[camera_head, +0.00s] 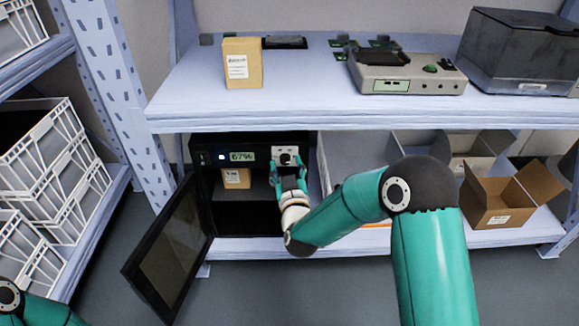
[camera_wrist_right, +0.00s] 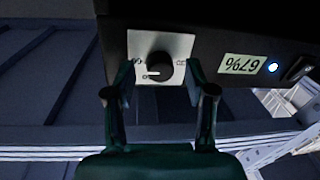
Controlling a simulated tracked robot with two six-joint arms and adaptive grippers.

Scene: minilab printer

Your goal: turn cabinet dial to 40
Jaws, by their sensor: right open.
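The black cabinet (camera_head: 270,145) stands on the lower shelf with its door (camera_head: 165,250) swung open to the left. Its display (camera_head: 242,156) reads 67%. The black dial (camera_head: 287,160) sits on a pale plate right of the display; it also shows in the right wrist view (camera_wrist_right: 158,66), where the picture is upside down. My right gripper (camera_head: 288,172) is at the dial. In the right wrist view its open fingers (camera_wrist_right: 160,80) stand on either side of the dial, with gaps visible. Of my left arm only a part shows at the bottom left; its gripper is out of view.
A small carton (camera_head: 236,178) is inside the cabinet. Another carton (camera_head: 242,62), a grey device (camera_head: 405,72) and a dark box (camera_head: 520,50) stand on the upper shelf (camera_head: 310,110). Open cardboard boxes (camera_head: 510,197) are at the lower right. White crates (camera_head: 40,150) are at the left.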

